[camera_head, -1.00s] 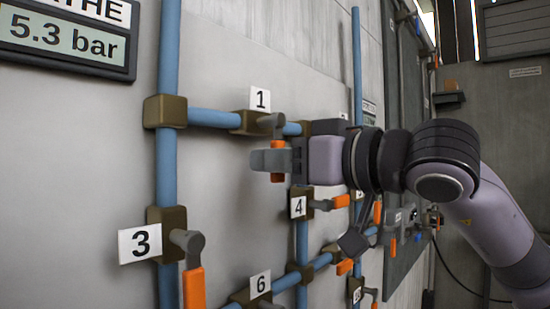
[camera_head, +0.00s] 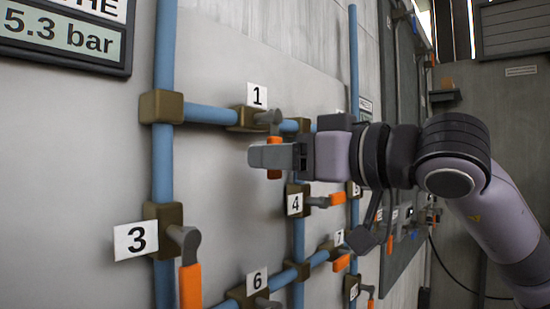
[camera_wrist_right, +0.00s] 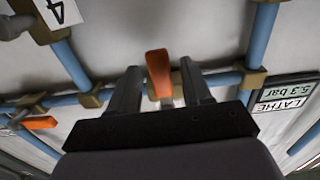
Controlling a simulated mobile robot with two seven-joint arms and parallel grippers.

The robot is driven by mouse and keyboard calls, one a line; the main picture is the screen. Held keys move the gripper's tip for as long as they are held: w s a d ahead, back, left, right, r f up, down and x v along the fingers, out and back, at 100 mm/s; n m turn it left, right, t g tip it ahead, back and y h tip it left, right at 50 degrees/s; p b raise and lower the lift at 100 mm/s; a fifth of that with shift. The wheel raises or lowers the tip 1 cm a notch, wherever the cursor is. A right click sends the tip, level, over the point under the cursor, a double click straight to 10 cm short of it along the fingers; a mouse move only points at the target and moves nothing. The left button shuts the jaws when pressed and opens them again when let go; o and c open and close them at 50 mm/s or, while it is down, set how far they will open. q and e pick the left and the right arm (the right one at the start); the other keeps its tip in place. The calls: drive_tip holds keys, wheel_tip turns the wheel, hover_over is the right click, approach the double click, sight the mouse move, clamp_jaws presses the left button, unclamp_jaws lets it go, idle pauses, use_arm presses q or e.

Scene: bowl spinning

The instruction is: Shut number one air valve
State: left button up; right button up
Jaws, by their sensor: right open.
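The number one valve (camera_head: 245,118) sits on a horizontal blue pipe, under the white label 1 (camera_head: 257,95). Its grey lever ends in an orange handle (camera_head: 274,174) that hangs down, across the line of the pipe. My right gripper (camera_head: 266,156) is at this handle and hides its middle part in the head view. In the right wrist view, the handle (camera_wrist_right: 157,66) stands between the two open fingers of the gripper (camera_wrist_right: 161,85), with gaps visible on both sides. My left gripper is not in view.
Valve 3 (camera_head: 162,228), valve 4 (camera_head: 304,198) and valve 6 (camera_head: 245,296) are on nearby pipes, with orange handles close by. A pressure display (camera_head: 65,35) reading 5.3 bar hangs at upper left. Bare wall lies left of my gripper.

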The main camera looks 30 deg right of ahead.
drive_tip(key=v, duration=0.6)
drive_tip(key=shift+b, duration=0.45)
